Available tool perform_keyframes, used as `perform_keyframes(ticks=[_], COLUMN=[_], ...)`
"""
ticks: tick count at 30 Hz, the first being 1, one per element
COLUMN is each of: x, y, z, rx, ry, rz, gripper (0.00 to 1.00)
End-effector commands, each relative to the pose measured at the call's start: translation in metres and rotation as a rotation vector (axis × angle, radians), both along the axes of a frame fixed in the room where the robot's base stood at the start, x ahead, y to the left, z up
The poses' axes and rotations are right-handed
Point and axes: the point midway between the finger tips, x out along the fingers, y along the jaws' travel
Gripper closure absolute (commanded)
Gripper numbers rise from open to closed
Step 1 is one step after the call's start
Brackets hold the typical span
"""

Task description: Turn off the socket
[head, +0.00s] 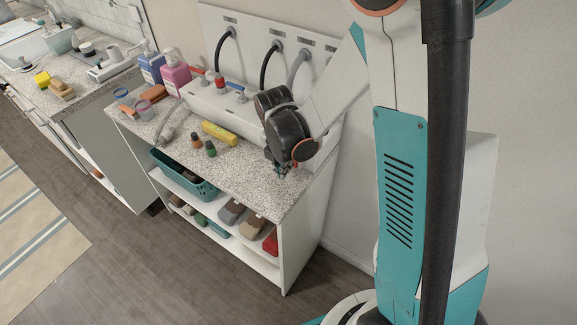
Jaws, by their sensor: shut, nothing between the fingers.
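A white back panel (262,50) stands against the wall behind the speckled counter (170,122). Several small fittings with labels sit on it, and black and grey cords (268,66) hang from them. I cannot tell for sure which fitting is the socket, or whether its switch is on or off. My gripper (281,172) is low over the right end of the counter, in front of the panel and apart from its fittings. It looks small and dark, and it is shut and empty. My arm hides part of the panel's right side.
A white box (222,101) with red and blue knobs stands below the cords. A yellow block (219,133), small bottles (203,146), and pink (175,72) and blue (152,67) containers are on the counter. Shelves below hold a teal basket (185,177). Floor is clear in front.

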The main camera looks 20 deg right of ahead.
Motion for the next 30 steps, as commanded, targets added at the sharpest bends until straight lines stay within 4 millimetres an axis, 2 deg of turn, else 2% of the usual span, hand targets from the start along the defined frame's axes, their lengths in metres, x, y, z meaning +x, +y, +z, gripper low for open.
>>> perform_keyframes(ticks=[3, 6, 9, 15, 21, 30], x=[-0.005, -0.01, -0.014, -0.021, -0.024, -0.024], y=[0.02, 0.024, 0.03, 0.04, 0.044, 0.045], z=[-0.002, 0.027, 0.048, 0.078, 0.09, 0.091], rx=[0.0, 0.0, 0.0, 0.0, 0.0, 0.0], ry=[0.0, 0.001, 0.001, 0.001, 0.0, 0.0], rz=[0.0, -0.002, -0.002, -0.002, -0.004, -0.004], gripper=[1.0, 1.0, 1.0, 1.0, 1.0, 1.0])
